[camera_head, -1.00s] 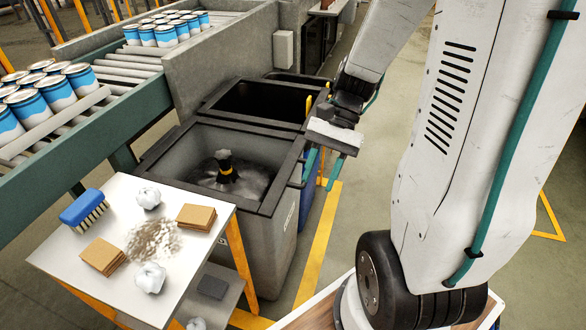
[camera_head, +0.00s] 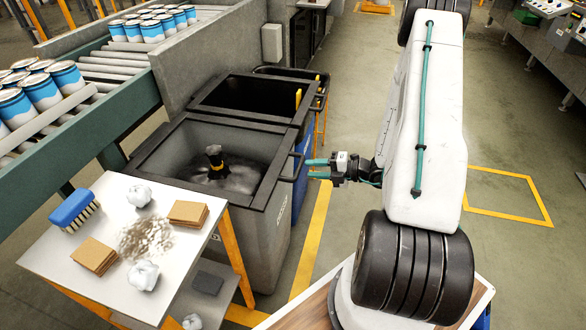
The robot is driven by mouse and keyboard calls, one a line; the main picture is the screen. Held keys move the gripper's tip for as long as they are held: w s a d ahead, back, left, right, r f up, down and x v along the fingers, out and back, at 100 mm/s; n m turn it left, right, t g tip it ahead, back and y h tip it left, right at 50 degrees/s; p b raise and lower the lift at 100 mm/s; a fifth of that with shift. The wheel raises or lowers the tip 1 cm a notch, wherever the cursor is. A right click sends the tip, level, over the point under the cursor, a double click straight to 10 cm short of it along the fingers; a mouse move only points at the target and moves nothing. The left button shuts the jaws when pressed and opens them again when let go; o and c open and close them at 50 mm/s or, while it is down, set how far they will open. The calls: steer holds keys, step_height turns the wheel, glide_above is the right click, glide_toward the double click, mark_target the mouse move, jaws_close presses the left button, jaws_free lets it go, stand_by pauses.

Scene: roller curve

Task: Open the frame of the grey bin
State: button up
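The grey bin (camera_head: 266,239) stands beside the conveyor, at the centre-left of the head view. Its black frame (camera_head: 258,134) lies flat around the top edge, and a dark handle (camera_head: 291,168) sticks out on its right side. Nothing shows between the fingers. I cannot tell the exact gap to the handle.
A second bin with a black frame (camera_head: 205,107) stands directly behind, with a blue body (camera_head: 301,172). A white table (camera_head: 60,235) with a brush, sponges and crumpled wads stands in front left. Cans (camera_head: 40,92) sit on the roller conveyor. The floor (camera_head: 500,150) to the right is open.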

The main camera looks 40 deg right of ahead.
steer(key=x, duration=0.7)
steer(key=shift+w+a, duration=0.2)
steer(key=shift+s, duration=0.1)
jaws_close()
